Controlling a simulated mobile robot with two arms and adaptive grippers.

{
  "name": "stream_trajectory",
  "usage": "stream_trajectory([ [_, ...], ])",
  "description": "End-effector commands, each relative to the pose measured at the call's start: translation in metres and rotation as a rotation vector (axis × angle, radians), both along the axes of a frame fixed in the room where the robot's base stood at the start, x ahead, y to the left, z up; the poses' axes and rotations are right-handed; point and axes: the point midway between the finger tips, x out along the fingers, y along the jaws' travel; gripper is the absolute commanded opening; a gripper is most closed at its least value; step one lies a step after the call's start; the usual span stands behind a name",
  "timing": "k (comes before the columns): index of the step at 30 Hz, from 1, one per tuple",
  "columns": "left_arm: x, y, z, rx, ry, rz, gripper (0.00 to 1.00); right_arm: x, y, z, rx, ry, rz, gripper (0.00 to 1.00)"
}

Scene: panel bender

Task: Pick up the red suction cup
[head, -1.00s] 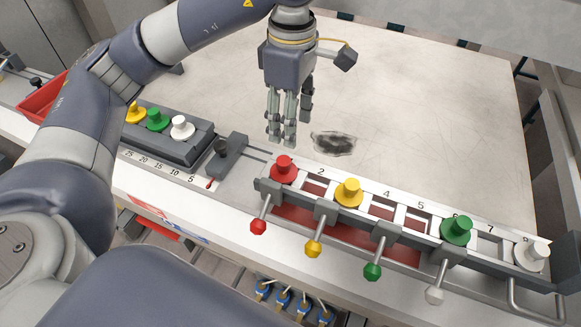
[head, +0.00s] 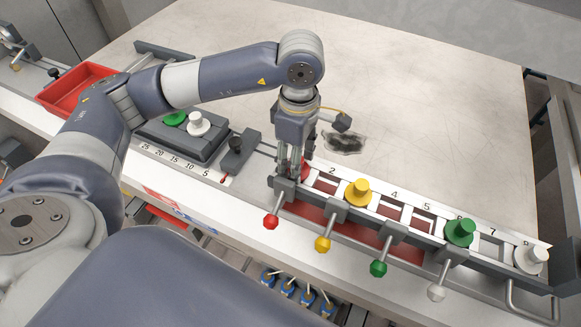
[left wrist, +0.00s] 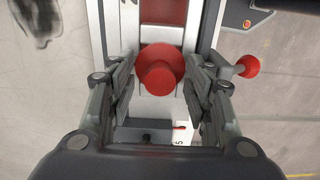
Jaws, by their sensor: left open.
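The red suction cup (left wrist: 160,72) sits in the first slot of the numbered rail, upright. In the head view only a sliver of it (head: 306,170) shows, as my left gripper (head: 292,172) covers most of it from above. In the left wrist view my left gripper (left wrist: 160,100) is open, with one finger on each side of the red cup and gaps between. My right gripper is not in view.
The rail also holds a yellow cup (head: 357,192), a green cup (head: 459,233) and a white cup (head: 531,259). Coloured-knob levers (head: 324,244) stick out along its front. A grey block (head: 185,140) with cups and a red bin (head: 80,88) stand left.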

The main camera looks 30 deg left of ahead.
Motion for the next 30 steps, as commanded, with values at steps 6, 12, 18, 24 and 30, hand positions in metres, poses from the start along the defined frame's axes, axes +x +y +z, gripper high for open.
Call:
stream_trajectory([
  [6,0.0,0.0,0.0,0.0,0.0,0.001,0.29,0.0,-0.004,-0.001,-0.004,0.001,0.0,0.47],
  [12,0.0,0.0,0.0,0.0,0.001,0.001,0.0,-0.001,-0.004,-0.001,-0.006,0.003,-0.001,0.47],
  [18,0.0,0.0,0.0,0.0,0.0,0.001,0.0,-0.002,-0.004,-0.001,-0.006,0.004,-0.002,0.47],
  [24,0.002,0.0,0.015,-0.002,-0.005,0.001,0.0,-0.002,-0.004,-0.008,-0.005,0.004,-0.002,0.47],
  [30,0.002,0.0,0.057,-0.001,-0.007,0.0,0.0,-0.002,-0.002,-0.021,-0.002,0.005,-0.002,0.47],
])
